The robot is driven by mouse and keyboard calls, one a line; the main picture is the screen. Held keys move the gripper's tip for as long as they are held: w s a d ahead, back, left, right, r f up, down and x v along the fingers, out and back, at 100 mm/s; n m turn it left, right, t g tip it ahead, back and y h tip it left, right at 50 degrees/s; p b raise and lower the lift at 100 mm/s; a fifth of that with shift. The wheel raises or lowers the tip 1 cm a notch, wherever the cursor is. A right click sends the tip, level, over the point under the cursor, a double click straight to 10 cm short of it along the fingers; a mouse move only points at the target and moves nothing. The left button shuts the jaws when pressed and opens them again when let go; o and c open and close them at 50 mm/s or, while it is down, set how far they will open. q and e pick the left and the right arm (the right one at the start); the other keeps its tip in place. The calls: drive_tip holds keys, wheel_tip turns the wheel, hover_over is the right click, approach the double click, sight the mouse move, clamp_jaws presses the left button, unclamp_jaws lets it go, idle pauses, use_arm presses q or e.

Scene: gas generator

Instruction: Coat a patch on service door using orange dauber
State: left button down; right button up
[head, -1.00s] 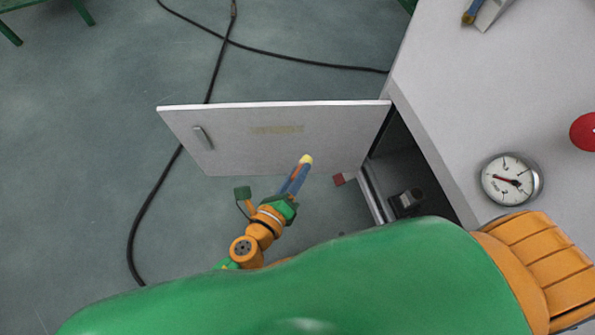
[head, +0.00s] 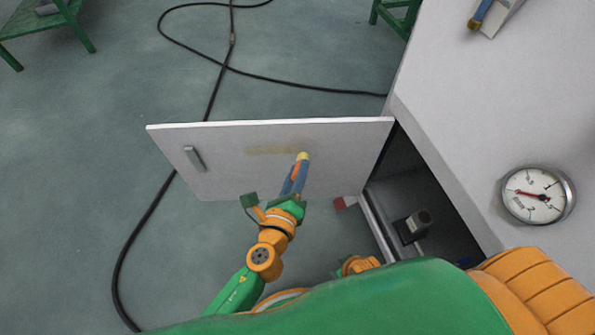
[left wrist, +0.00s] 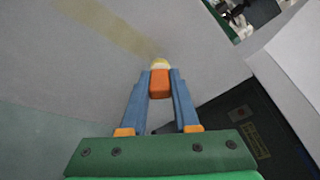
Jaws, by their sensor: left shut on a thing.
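The service door (head: 235,170) is a pale grey panel standing open from the grey housing, with a handle (head: 194,158) at its left. A faint yellowish streak (head: 268,151) runs across its face and also shows in the left wrist view (left wrist: 110,28). My left gripper (head: 294,180) has blue fingers shut on the orange dauber (left wrist: 160,83), whose pale yellow tip points at the door. The tip is at the streak's right end; I cannot tell whether it touches or is just off the surface.
The open compartment (head: 400,190) lies right of the door, with a small dark device (head: 412,226) inside. A red block (head: 345,202) is near its edge. A gauge (head: 537,194) sits on the housing top. A black cable (head: 150,215) crosses the floor.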

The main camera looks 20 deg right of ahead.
use_arm(q)
drive_tip(key=shift+w+d, duration=0.15)
drive_tip(key=shift+w, duration=0.65)
drive_tip(key=shift+w+a, duration=1.6)
drive_tip(key=shift+a, duration=5.5)
drive_tip(key=shift+s+d, duration=0.55)
drive_tip(key=shift+d, duration=1.85)
drive_tip(key=shift+s+d, duration=0.5)
drive_tip(key=shift+d, duration=1.85)
drive_tip(key=shift+s+d, duration=0.55)
drive_tip(key=shift+d, duration=1.85)
drive_tip(key=s, duration=0.3)
drive_tip(key=s+a, duration=0.1)
drive_tip(key=s, duration=0.1)
drive_tip(key=shift+s+a, duration=0.2)
drive_tip(key=shift+s, duration=0.2)
